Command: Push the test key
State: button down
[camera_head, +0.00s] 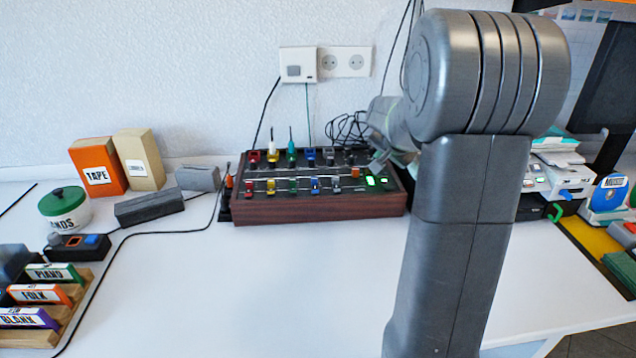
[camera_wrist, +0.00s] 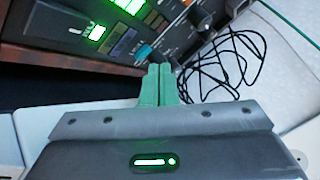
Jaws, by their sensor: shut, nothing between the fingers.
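A dark console with wooden sides (camera_head: 320,207) stands at the back of the white table, with coloured knobs and lit green displays (camera_head: 378,181). In the wrist view its panel (camera_wrist: 60,20) fills the top left, tilted. A small teal key (camera_wrist: 145,51) shows there beside a dark knob; its label is too small to read, so I cannot tell if it is the test key. My gripper (camera_wrist: 160,70) is shut and empty, its green fingertips just below the teal key in the picture; contact is unclear. In the head view my gripper (camera_head: 377,166) is over the console's right end, partly hidden by my arm.
Black cables (camera_wrist: 222,65) lie coiled behind the console. The table in front of the console is clear.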

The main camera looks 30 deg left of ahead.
jog(key=shift+f, duration=0.45)
jog(key=shift+f+b, duration=0.35)
jog(key=shift+b, duration=0.15)
jog(key=shift+r, duration=0.15)
dwell(0.3)
jog(key=shift+d+r+p, duration=0.1)
jog(key=shift+r+p, duration=0.6)
notch_tip(320, 180, up, 6)
jog(key=p, duration=0.4)
jog(key=shift+p, duration=0.35)
jog(key=shift+f, duration=0.1)
